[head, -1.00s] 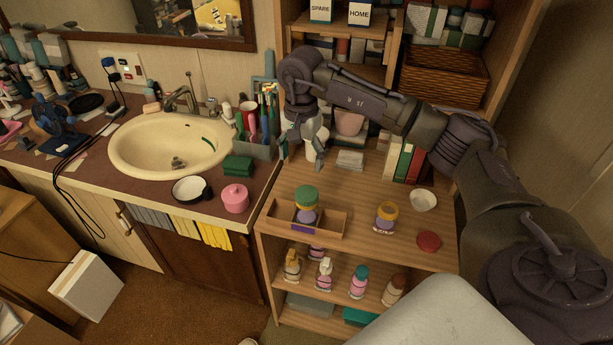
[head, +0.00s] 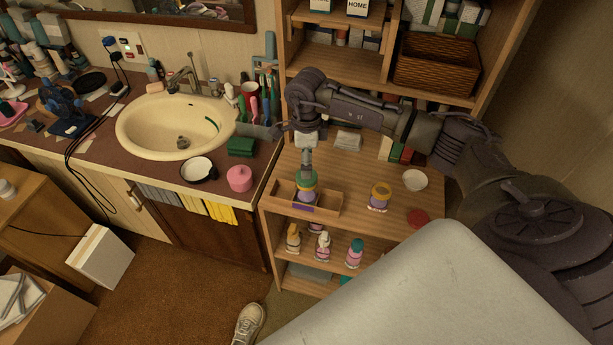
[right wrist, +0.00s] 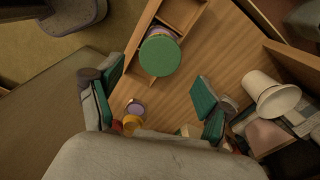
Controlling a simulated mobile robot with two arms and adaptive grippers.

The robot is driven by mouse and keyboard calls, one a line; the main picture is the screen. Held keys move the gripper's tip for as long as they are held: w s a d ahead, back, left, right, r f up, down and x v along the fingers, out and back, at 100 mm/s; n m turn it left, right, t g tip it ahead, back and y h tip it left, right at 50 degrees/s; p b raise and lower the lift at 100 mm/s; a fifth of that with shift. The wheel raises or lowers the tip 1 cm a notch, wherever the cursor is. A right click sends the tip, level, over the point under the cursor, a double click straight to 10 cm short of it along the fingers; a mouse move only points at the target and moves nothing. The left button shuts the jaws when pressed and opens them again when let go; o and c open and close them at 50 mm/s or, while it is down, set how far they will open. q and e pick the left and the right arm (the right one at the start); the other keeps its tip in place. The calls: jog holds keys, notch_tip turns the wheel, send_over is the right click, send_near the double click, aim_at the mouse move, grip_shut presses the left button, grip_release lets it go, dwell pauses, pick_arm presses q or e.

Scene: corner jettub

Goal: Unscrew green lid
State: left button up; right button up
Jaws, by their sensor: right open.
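The green lid (head: 308,183) tops a jar with a purple body (head: 307,197), standing in a shallow wooden tray (head: 331,204) on the shelf top. In the right wrist view the lid (right wrist: 160,55) is a round green disc, seen from above, beside the tray's dividers. My right gripper (head: 306,163) is just above the lid in the head view, partly covering it. In the right wrist view my right gripper (right wrist: 157,86) is open, its green-padded fingers wide apart with nothing between them. Whether a finger touches the lid cannot be told. My left gripper is not in view.
A yellow-ringed jar (head: 380,195), a white bowl (head: 415,180) and a red lid (head: 418,217) stand to the right of the tray. Several bottles (head: 323,246) fill the shelf below. The sink counter holds a pink pot (head: 239,178) at left. Bare shelf top lies behind the tray.

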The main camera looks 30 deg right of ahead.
jog(key=shift+f+b, duration=1.35)
jog(key=shift+f, duration=1.3)
jog(key=c, duration=1.1)
jog(key=shift+n+b, duration=1)
jog(key=shift+n, duration=0.4)
jog(key=n+b, duration=0.1)
jog(key=n, duration=0.1)
jog(key=shift+n+b, duration=0.3)
jog(key=shift+r+n, duration=0.1)
jog(key=shift+n, duration=0.3)
